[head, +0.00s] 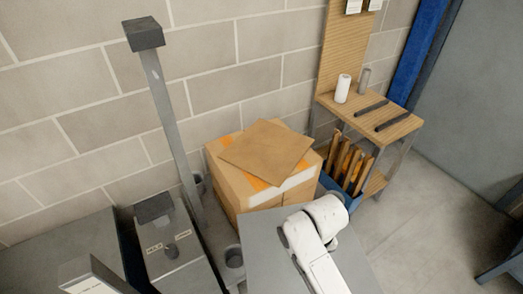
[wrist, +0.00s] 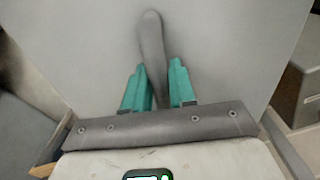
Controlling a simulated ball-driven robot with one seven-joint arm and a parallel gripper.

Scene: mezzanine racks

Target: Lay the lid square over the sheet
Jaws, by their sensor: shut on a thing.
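The lid (head: 262,262) is a flat grey plate, in the head view low in the middle, in front of the carton stack. In the wrist view the lid (wrist: 90,40) fills most of the picture, with a dark grey handle (wrist: 152,35) standing on it. My gripper (wrist: 156,80) has teal fingers on either side of this handle, shut on it. In the head view my white wrist covers the fingers. The brown sheet (head: 267,150) lies on the carton stack (head: 227,181), turned at an angle to its edges. The lid is not over the sheet.
A wooden bench (head: 386,122) with a white cylinder (head: 343,88) and dark bars stands at the right. A blue bin (head: 340,190) with upright pieces sits below it. A grey post (head: 170,115) and grey cabinet (head: 168,245) stand left of the cartons. A block wall is behind.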

